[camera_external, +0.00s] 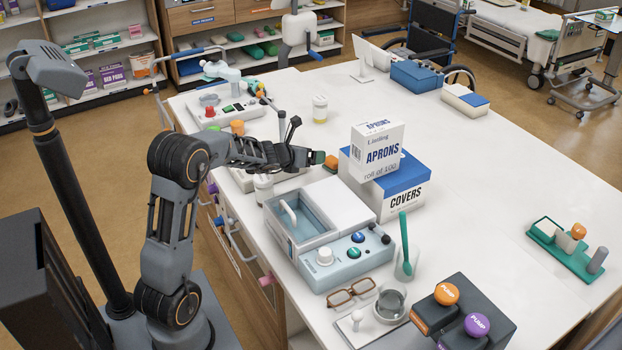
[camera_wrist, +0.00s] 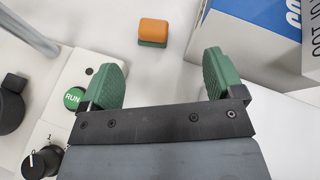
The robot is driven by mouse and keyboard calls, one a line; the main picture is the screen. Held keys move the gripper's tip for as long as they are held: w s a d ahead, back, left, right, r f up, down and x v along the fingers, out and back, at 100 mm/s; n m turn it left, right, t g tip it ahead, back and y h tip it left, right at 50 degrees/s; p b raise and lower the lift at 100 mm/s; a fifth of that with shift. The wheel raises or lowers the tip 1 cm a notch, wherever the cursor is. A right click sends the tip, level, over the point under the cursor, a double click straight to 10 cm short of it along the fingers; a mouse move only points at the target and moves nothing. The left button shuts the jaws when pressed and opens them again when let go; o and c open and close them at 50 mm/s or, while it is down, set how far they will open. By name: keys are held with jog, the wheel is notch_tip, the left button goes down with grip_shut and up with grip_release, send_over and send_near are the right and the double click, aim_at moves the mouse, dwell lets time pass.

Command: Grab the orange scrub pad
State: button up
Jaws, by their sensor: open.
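The orange scrub pad (camera_wrist: 153,28), a small block with an orange top and a green underside, lies on the white worktop. In the wrist view it is beyond my fingertips, roughly between their lines and nearer the left one. My gripper (camera_wrist: 162,75) has its two green-padded fingers spread with nothing between them. In the external view the pad (camera_external: 331,162) shows just right of my gripper (camera_external: 316,157), close to the boxes. Part of it is hidden there. I cannot tell the exact gap between pad and fingers.
The blue-and-white COVERS box (camera_external: 402,200) stands close to the pad, with an APRONS box (camera_external: 377,150) stacked on it. A bath-like device (camera_external: 345,262) with knobs stands in front. A control panel with a green RUN button (camera_wrist: 75,98) is left of my fingers.

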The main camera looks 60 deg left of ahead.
jog(key=a+f+m, duration=0.1)
jog(key=w+a+f+m, duration=0.1)
jog(key=f+m, duration=0.1)
jog(key=shift+a+f+m+t+h+b, duration=0.1)
jog(key=shift+f+m+t+h+b, duration=0.05)
jog(key=shift+m+t+h+b, duration=0.2)
jog(key=p, duration=0.2)
send_near(336, 157)
jog(key=x, duration=0.4)
jog(key=shift+p+x, duration=0.6)
jog(key=shift+x, duration=2.45)
jog(key=c, duration=1)
